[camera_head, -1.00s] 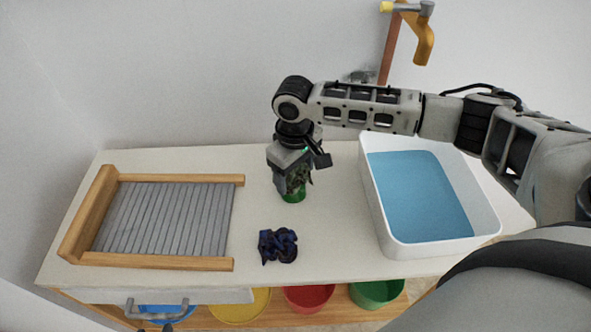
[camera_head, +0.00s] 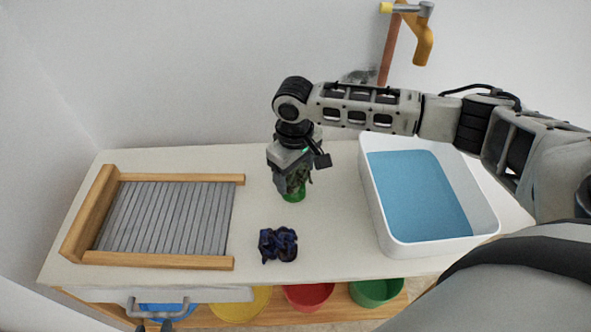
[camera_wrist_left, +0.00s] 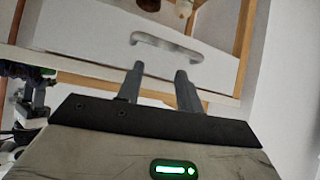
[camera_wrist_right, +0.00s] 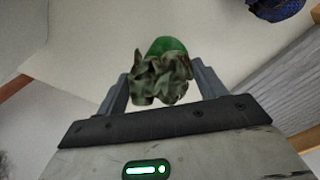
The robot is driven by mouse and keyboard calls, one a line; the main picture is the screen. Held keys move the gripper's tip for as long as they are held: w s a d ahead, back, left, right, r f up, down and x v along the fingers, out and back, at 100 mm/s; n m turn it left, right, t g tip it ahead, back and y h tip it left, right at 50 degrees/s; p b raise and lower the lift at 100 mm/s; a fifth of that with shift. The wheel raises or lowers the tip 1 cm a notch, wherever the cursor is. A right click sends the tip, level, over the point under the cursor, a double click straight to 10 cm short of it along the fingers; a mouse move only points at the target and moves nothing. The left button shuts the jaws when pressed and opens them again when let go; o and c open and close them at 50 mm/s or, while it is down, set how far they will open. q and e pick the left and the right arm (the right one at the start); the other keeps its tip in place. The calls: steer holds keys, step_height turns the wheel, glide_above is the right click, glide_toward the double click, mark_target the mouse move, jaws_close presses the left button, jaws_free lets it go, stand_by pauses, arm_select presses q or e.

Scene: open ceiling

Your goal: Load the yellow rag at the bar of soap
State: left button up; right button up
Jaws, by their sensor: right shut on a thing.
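I see no yellow rag and cannot make out a bar of soap. My right gripper (camera_head: 291,187) is shut on a crumpled camouflage cloth (camera_wrist_right: 160,80), low over the white counter. A round green thing (camera_head: 294,197) shows right at the cloth, also in the right wrist view (camera_wrist_right: 167,46); I cannot tell if it is held too. A dark blue crumpled cloth (camera_head: 278,245) lies in front. My left gripper (camera_wrist_left: 160,78) is open and empty, its fingertips just short of the grey drawer handle (camera_wrist_left: 167,45). Its fingertips (camera_head: 153,326) show at the head view's bottom edge, below the handle.
A wooden-framed washboard (camera_head: 108,215) lies at the left of the counter (camera_head: 330,225). A white basin (camera_head: 377,220) with blue water stands at the right, below an orange tap (camera_head: 423,45). Blue, yellow, red and green tubs (camera_head: 376,292) sit on a shelf beneath.

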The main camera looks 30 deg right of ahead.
mark_target(296, 172)
steer(key=shift+s+f, duration=0.15)
step_height(296, 172, up, 3)
steer(key=p, duration=0.3)
steer(key=shift+r, duration=0.55)
arm_select(q)
steer(key=shift+s+r, duration=0.15)
steer(key=shift+r, duration=1)
arm_select(e)
steer(key=shift+r, duration=1.55)
arm_select(q)
steer(key=shift+a+f, duration=0.25)
steer(key=shift+f, duration=0.25)
steer(key=shift+a+f, duration=0.2)
steer(key=shift+f, duration=0.25)
arm_select(e)
steer(key=s+a+r+m, duration=0.3)
steer(key=s+r, duration=0.2)
steer(key=r, duration=0.4)
steer(key=shift+s+a+r+m, duration=0.2)
steer(key=shift+s+m, duration=0.1)
steer(key=shift+m, duration=0.1)
arm_select(q)
steer(key=shift+s+d, duration=0.1)
steer(key=shift+d, duration=0.1)
